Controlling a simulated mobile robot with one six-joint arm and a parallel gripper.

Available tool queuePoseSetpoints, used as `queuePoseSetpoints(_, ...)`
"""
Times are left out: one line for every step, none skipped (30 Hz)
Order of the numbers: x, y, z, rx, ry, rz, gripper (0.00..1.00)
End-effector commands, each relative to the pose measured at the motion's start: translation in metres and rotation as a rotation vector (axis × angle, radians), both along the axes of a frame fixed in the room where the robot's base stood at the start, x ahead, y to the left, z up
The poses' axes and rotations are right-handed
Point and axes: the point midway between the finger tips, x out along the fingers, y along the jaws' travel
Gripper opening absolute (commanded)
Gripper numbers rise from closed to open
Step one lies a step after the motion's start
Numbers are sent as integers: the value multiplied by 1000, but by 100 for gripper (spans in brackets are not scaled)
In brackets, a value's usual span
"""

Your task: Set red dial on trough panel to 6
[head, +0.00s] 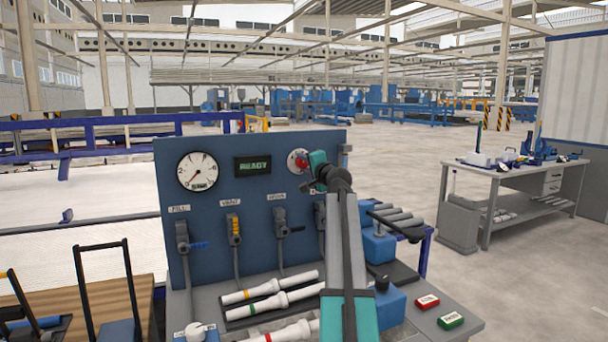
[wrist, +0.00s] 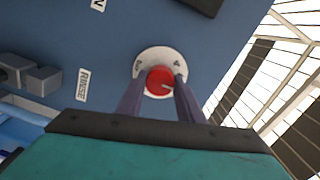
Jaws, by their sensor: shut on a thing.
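The red dial (head: 303,165) sits on a round white plate at the upper right of the blue trough panel (head: 250,165). In the wrist view the red dial (wrist: 160,81) lies between the two fingers of my gripper (wrist: 160,88), which is shut on it. A pale pointer mark shows on the dial's lower right. The white plate (wrist: 150,58) carries small marks at its upper left and upper right; I cannot read them surely. My gripper (head: 310,168) partly covers the dial in the head view.
The panel also has a gauge (head: 198,171), a display reading READY (head: 253,167) and several valves with labels. White pipes (head: 268,288) lie below. Red (head: 427,302) and green (head: 451,320) buttons are at the right. A side table (head: 520,170) stands beyond.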

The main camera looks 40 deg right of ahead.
Motion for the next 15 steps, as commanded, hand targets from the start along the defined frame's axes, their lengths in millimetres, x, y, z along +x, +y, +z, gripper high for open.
queuePoseSetpoints(1, 0, -6, -32, 14, 1, 11)
queuePoseSetpoints(1, 0, -6, -51, 22, 1, 11)
queuePoseSetpoints(1, 0, -6, -79, 34, 2, 11)
queuePoseSetpoints(1, 0, -6, -98, 41, 2, 11)
queuePoseSetpoints(1, 0, -5, -118, 50, 2, 11)
queuePoseSetpoints(1, 0, -5, -142, 59, 1, 11)
queuePoseSetpoints(0, 0, -5, -160, 66, 1, 11)
queuePoseSetpoints(0, 0, -4, -176, 73, 1, 11)
queuePoseSetpoints(0, 0, -4, -197, 81, 1, 11)
queuePoseSetpoints(1, 0, -4, -212, 88, 1, 11)
queuePoseSetpoints(1, 0, -4, -225, 93, 1, 11)
queuePoseSetpoints(1, 0, -4, -241, 100, 1, 11)
queuePoseSetpoints(1, 0, -4, -253, 105, 1, 11)
queuePoseSetpoints(1, 0, -3, -264, 109, 2, 11)
queuePoseSetpoints(0, 0, -3, -275, 114, 2, 11)
